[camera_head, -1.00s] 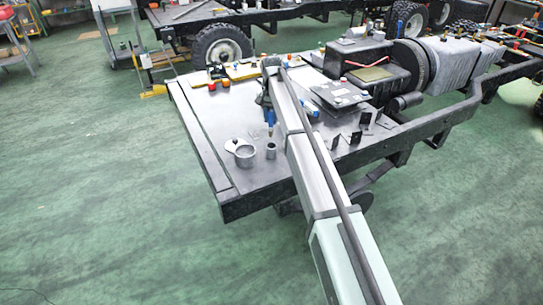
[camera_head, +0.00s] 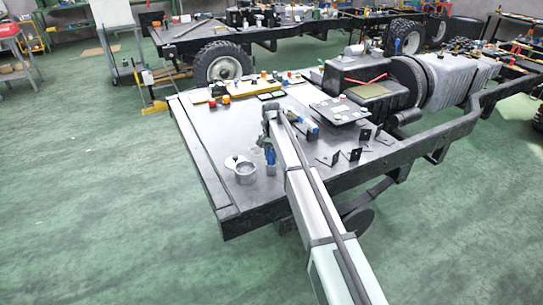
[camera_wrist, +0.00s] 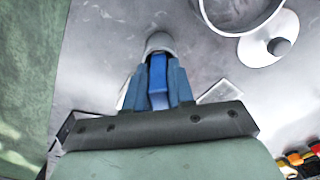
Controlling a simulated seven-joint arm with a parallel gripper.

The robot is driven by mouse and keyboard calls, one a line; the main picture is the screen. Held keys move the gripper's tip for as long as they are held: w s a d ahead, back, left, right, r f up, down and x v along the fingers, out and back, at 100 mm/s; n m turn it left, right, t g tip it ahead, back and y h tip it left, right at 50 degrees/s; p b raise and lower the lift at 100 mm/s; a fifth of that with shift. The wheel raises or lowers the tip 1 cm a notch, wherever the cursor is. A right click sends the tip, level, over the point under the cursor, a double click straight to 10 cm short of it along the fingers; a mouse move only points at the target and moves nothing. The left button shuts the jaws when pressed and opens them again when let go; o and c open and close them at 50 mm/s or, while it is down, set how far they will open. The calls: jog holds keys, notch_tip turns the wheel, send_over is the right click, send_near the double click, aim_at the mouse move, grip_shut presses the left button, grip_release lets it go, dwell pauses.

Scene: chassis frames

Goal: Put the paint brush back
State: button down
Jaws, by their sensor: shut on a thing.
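My gripper (camera_head: 270,150) is over the front part of the dark metal bench top (camera_head: 205,140). In the wrist view, its two blue-grey fingers (camera_wrist: 157,72) are shut on the bright blue paint brush (camera_wrist: 157,85), which lies between them. A small grey cylindrical cup (camera_head: 270,172) stands directly below; in the wrist view the cup (camera_wrist: 160,41) is at the fingertips, in line with the brush. The brush's lower end is hidden, so I cannot tell how deep it reaches into the cup.
A metal pot (camera_head: 246,174) stands close left of the cup. Black angle brackets (camera_head: 353,155) and a flat panel (camera_head: 340,110) lie to the right. A yellow tray (camera_head: 250,88) is at the back. The bench's left part is clear.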

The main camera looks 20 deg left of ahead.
jog(key=shift+f, duration=0.15)
jog(key=c, duration=1)
grip_release()
jog(key=shift+o, duration=0.2)
notch_tip(320, 180, up, 12)
jog(key=shift+r, duration=0.15)
